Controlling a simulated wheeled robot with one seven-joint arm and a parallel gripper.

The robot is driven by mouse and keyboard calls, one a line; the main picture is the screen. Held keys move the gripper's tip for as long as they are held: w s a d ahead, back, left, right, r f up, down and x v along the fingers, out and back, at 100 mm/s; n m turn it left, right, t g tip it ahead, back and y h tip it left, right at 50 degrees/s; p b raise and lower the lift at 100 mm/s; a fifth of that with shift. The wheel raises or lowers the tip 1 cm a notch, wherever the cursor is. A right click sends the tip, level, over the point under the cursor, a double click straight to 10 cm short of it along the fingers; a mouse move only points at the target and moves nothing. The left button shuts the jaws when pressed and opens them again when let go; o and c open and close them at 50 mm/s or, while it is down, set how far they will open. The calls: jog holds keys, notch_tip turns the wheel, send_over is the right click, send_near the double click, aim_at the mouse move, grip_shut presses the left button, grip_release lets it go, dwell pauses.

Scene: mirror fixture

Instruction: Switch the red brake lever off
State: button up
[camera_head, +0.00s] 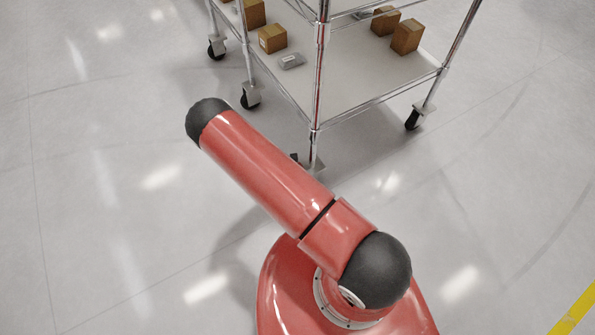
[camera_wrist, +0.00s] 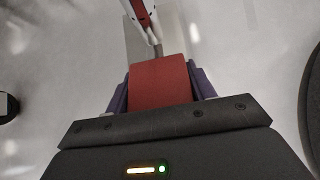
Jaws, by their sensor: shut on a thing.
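The red brake lever (camera_wrist: 160,78) is in the middle of the wrist view, a flat red piece facing the camera. My gripper (camera_wrist: 161,93) has one purple finger on each side of it and is shut on it. The lever's lower end is hidden by the dark gripper body. A thin grey rod and a red-and-white part (camera_wrist: 141,12) show just beyond the lever at the top. Neither the lever nor my gripper can be made out in the head view.
A chrome wire cart (camera_head: 350,85) on casters stands at the top of the head view. Its lower shelf holds several brown boxes (camera_head: 273,39) and a grey item (camera_head: 292,61). The glossy floor is open to the left and right. A yellow floor line (camera_head: 575,312) runs at the lower right.

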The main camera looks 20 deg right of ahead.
jog(key=o, duration=1.4)
jog(key=shift+a, duration=0.1)
jog(key=v, duration=0.7)
jog(key=shift+a+r, duration=0.25)
